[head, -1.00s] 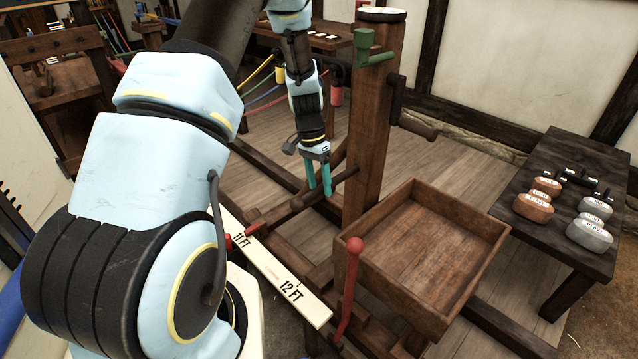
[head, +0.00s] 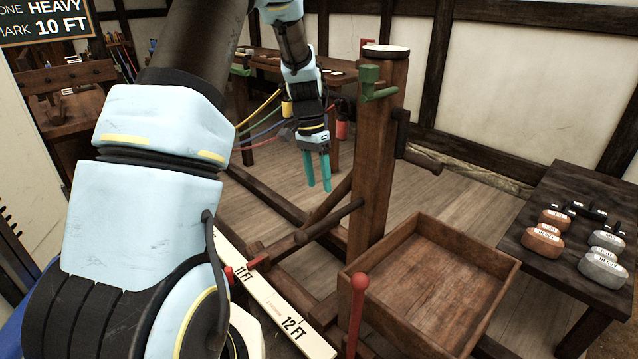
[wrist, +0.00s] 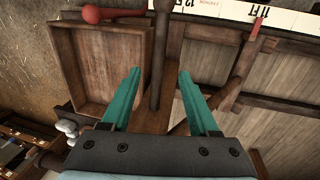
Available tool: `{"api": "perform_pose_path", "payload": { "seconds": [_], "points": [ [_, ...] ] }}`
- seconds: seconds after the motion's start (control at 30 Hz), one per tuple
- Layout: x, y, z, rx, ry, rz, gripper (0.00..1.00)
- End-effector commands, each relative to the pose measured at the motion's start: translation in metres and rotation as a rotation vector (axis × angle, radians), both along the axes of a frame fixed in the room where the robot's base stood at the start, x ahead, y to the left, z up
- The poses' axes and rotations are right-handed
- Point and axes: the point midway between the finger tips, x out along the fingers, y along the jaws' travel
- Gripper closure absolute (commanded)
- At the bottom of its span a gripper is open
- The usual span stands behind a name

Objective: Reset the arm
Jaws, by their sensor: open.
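My gripper (head: 317,172) has two teal fingers that point down beside the wooden post, to its left in the head view. The fingers are apart with nothing between them. In the wrist view the gripper (wrist: 158,100) is also empty, with the tray, the post's wood and the floor frame beyond it. My arm fills the left of the head view and hides part of the room behind it.
A wooden post (head: 378,160) carries a green lever (head: 372,80). An empty wooden tray (head: 440,280) stands beside a red-knobbed lever (head: 358,300). A marked ruler (head: 275,300) lies low. A dark table (head: 560,190) at right holds several labelled weights. Coloured strands (head: 262,120) hang behind the gripper.

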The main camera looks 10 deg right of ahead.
Motion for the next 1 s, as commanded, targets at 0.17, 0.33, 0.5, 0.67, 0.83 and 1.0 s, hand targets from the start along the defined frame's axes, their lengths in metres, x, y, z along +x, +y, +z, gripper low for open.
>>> {"api": "perform_pose_path", "payload": {
  "seconds": [0.17, 0.33, 0.5, 0.67, 0.83, 1.0],
  "points": [
    [-0.002, 0.006, 0.006, 0.004, -0.007, 0.021, 0.39],
    [-0.022, 0.052, 0.04, 0.038, -0.05, 0.199, 0.39],
    [-0.07, 0.118, 0.081, 0.078, -0.124, 0.49, 0.39],
    [-0.119, 0.164, 0.103, 0.093, -0.183, 0.726, 0.39],
    [-0.153, 0.187, 0.11, 0.094, -0.219, 0.87, 0.39],
    [-0.162, 0.192, 0.11, 0.094, -0.226, 0.912, 0.39]
  ]
}}
